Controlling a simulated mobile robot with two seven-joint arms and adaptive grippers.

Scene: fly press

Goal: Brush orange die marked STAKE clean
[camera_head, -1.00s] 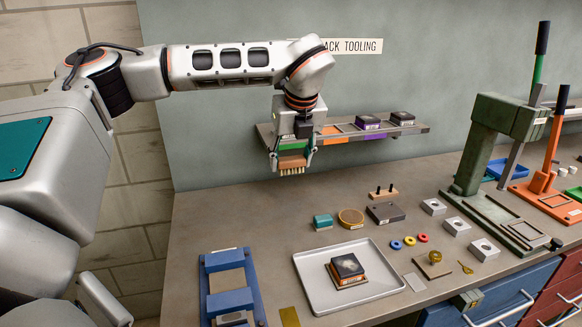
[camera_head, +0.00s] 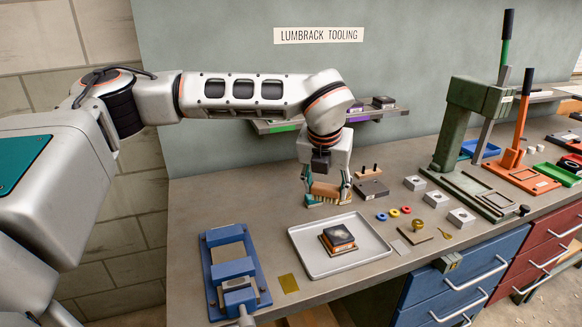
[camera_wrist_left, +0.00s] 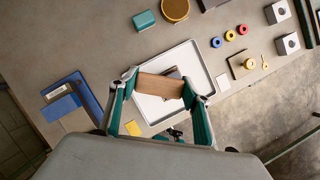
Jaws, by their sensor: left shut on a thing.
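My left gripper (camera_head: 328,197) is shut on a wooden brush (camera_head: 327,190) with pale bristles pointing down. In the head view it hangs at the far side of the metal tray (camera_head: 303,238). In the left wrist view the brush (camera_wrist_left: 160,86) lies across the picture between the fingertips, in front of the tray (camera_wrist_left: 205,65). The die (camera_head: 339,236), a block with a dark top and orange around its lower part, sits in the tray. Its marking is too small to read. In the left wrist view the brush hides most of it. My right gripper is not in view.
A blue fixture (camera_head: 232,268) stands left of the tray, with a yellow plate (camera_head: 288,283) between. Right of it lie coloured rings (camera_head: 393,213), metal blocks (camera_head: 461,218) and a green press (camera_head: 455,130). A shelf (camera_head: 385,113) with dies is behind the arm.

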